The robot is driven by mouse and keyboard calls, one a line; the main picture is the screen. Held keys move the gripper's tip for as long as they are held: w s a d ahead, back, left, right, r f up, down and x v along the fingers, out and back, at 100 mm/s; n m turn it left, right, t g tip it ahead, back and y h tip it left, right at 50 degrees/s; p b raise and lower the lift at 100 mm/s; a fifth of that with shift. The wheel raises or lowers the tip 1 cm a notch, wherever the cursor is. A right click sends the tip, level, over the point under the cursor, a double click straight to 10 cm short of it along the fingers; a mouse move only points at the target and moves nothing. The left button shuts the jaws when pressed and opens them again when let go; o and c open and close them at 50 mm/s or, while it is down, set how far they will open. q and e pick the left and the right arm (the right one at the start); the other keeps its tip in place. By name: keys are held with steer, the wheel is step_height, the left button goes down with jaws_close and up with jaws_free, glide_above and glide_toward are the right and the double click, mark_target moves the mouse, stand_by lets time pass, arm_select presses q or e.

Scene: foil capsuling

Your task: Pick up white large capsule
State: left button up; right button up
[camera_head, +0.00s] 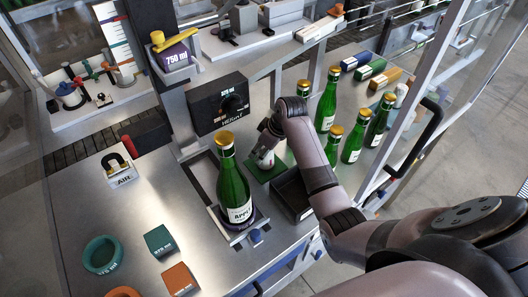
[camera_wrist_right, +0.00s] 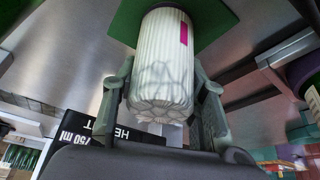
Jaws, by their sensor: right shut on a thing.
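The white large capsule (camera_wrist_right: 165,60) is a ribbed white cylinder with a magenta mark. In the right wrist view it sits between the two fingers of my right gripper (camera_wrist_right: 163,86), one finger on each side. My right gripper is shut on it. In the head view the capsule (camera_head: 266,160) shows small beneath my right gripper (camera_head: 268,142), above a green pad (camera_head: 257,174). The pad also shows behind the capsule in the wrist view (camera_wrist_right: 218,14). I cannot tell whether the capsule still touches the pad. My left gripper is not in view.
A green bottle with a gold top (camera_head: 233,185) stands left of my right arm. A black tray (camera_head: 291,196) lies beside the pad. The black height box (camera_head: 218,103) is behind. Several bottles (camera_head: 326,103) stand to the right. Teal (camera_head: 160,241) and orange blocks (camera_head: 180,280) lie front left.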

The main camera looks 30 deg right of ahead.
steer(key=shift+r, duration=0.15)
step_height(320, 180, up, 20)
steer(key=b, duration=0.1)
stand_by(0.4)
